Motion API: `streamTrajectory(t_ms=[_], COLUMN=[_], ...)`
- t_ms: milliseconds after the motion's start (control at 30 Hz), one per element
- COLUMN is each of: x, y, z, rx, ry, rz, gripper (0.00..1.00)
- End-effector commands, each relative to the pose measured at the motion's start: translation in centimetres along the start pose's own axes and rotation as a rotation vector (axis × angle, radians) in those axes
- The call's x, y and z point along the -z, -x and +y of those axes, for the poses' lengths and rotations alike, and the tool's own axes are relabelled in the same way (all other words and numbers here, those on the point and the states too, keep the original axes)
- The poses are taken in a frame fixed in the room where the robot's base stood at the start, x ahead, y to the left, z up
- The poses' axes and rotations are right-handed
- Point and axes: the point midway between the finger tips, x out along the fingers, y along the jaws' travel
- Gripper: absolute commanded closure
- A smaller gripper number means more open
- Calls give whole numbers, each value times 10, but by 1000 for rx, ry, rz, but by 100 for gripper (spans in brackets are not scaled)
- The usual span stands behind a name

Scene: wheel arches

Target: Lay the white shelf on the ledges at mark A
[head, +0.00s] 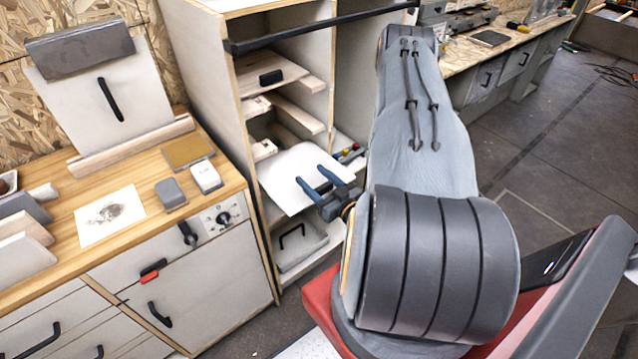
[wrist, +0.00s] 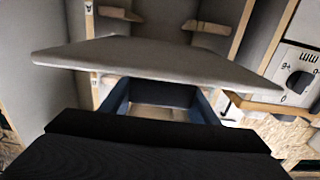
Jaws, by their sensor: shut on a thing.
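The white shelf (head: 285,168) is in my gripper (head: 312,178), at the front opening of the tall cabinet, roughly level and partly inside. In the wrist view the shelf (wrist: 160,58) spans most of the picture, seen nearly edge-on. The blue fingers of my gripper (wrist: 160,92) are shut on its near edge. Pale wooden ledges show above the shelf in the head view, one at the right (head: 297,112) and one at the left (head: 264,149). Two ledges (wrist: 120,13) also show beyond the shelf in the wrist view. A small dark mark (wrist: 88,8) is there, too small to read.
A wooden board with a black handle (head: 270,76) lies higher in the cabinet. A grey tray (head: 301,245) stands at the bottom. The cabinet's side panels (head: 215,100) and a dark bar (head: 320,28) bound the opening. A workbench (head: 130,190) stands close at the left.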

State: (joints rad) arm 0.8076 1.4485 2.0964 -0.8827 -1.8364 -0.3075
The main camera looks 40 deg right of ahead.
Motion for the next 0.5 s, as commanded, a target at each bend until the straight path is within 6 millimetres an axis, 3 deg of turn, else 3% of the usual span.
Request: streamTrajectory(t_ms=[500], x=[0], y=[-38], z=[0], rx=[1], ry=[2], rz=[3], gripper=[79])
